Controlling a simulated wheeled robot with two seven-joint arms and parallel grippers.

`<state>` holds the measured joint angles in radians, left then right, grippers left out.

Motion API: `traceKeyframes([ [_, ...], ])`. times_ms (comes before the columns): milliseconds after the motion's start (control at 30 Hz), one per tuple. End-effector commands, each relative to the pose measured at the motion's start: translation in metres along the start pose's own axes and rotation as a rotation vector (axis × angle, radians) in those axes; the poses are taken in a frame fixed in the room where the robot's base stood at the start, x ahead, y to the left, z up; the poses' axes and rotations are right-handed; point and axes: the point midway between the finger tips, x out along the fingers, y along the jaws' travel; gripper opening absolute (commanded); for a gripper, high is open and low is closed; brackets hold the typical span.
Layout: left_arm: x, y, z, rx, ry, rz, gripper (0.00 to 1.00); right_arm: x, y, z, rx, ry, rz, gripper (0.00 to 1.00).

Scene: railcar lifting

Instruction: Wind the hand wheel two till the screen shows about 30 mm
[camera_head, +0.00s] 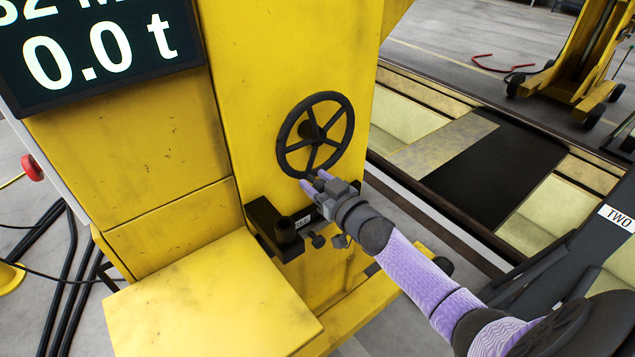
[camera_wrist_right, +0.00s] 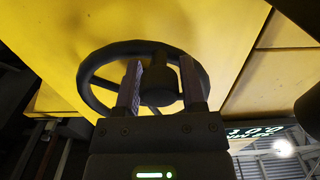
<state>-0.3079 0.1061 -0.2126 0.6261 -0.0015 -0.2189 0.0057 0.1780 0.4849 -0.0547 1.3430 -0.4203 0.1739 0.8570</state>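The dark spoked hand wheel (camera_head: 346,112) is on the yellow column's face in the head view. My right gripper (camera_head: 320,182) is just below its lower rim, fingers pointing towards it. In the right wrist view the gripper (camera_wrist_right: 163,85) is open, and a dark round knob or hub (camera_wrist_right: 162,80) of the wheel (camera_wrist_right: 88,78) appears between the fingers; I cannot tell if they touch it. The screen (camera_head: 95,50) shows "0.0 t" and a cut-off upper line that looks like "32 M". A "TWO" label (camera_head: 617,217) is on a dark part at right. My left gripper is out of view.
A black bracket (camera_head: 268,222) with a partly hidden label sits below the wheel. A yellow ledge (camera_head: 205,305) juts out at the front. A red button (camera_head: 32,167) is at left. Cables (camera_head: 65,270) lie on the floor. Another yellow stand (camera_head: 575,75) is at back right.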

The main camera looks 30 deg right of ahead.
Motion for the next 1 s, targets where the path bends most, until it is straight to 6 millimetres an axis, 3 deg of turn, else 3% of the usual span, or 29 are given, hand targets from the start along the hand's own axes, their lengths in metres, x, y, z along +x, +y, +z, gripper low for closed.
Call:
traceKeyframes([
  [33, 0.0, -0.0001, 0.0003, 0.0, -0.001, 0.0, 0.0, -0.0001, 0.0, 0.0001, 0.0, 0.0, 0.0, 0.4],
  [200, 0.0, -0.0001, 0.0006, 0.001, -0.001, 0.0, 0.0, -0.0002, -0.0001, 0.0002, 0.0, 0.0, 0.0, 0.04],
  [233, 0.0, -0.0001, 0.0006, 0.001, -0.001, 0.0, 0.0, -0.0002, 0.0, 0.0002, 0.0, 0.0, 0.0, 0.0],
  [1000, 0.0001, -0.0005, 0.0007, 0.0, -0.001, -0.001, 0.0, -0.0003, -0.0002, 0.0006, 0.0, -0.001, 0.0, 0.0],
])
